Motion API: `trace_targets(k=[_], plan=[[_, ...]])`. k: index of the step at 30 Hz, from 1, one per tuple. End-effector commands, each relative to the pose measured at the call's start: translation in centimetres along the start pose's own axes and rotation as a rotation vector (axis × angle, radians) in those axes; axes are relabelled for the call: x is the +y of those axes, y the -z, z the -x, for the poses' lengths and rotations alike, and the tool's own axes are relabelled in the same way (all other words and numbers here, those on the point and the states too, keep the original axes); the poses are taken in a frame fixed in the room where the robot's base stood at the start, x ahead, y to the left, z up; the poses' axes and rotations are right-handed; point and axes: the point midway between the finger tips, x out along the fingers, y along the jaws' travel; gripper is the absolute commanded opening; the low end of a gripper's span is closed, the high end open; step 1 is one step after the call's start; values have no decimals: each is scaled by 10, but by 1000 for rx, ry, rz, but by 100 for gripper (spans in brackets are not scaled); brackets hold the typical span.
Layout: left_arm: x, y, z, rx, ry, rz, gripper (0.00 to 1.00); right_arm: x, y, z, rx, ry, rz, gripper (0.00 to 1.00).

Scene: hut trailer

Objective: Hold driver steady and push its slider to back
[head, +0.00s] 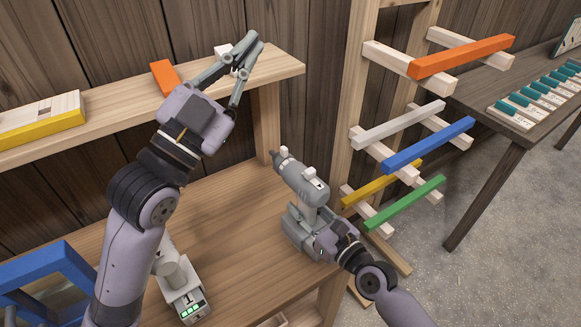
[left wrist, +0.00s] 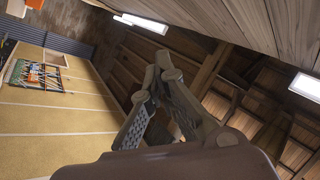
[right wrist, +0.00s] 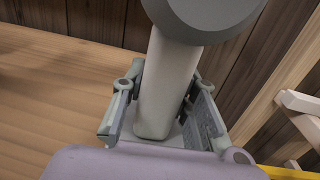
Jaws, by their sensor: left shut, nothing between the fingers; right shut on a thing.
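The grey driver (head: 296,188) stands upright on the wooden bench, its nose toward the back left. A small white piece (head: 314,178), perhaps its slider, shows on top of its body; I cannot tell its setting. My right gripper (head: 312,228) is shut on the driver's handle, low down near the base. In the right wrist view the pale handle (right wrist: 168,90) stands between the fingers, under the dark round body (right wrist: 205,12). My left gripper (head: 256,42) is shut and empty, raised by the upper shelf, well away from the driver; its fingers also show in the left wrist view (left wrist: 160,65).
The upper shelf (head: 120,110) holds an orange block (head: 164,76) and a yellow-edged box (head: 42,120). Another tool with green lights (head: 188,303) stands on the bench, partly behind my left arm. A rack with coloured bars (head: 428,145) stands right. The bench's middle (head: 220,205) is clear.

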Motion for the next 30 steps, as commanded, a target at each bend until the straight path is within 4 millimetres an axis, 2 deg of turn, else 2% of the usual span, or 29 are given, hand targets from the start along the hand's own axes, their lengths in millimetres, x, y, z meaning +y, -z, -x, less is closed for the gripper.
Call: trace_targets(k=[1, 3, 6, 11, 18, 24, 30], plan=[[22, -8, 14, -30, -36, 143, 0, 0, 0, 0, 1, 1, 0, 0], [44, -19, 30, -75, -61, 360, 0, 0, 0, 0, 1, 1, 0, 0], [64, -35, 47, -144, -67, 639, 0, 0, 0, 0, 1, 1, 0, 0], [88, -61, 72, -257, -26, 1056, 0, 0, 0, 0, 1, 1, 0, 0], [119, -98, 110, -416, 120, 1640, 0, 0, 0, 0, 1, 0, 0, 0], [139, -118, 137, -499, 262, 1998, 0, 0, 0, 0, 1, 0, 0, 0], [148, -125, 150, -530, 343, 2161, 0, 0, 0, 0, 0, 0, 0, 0]])
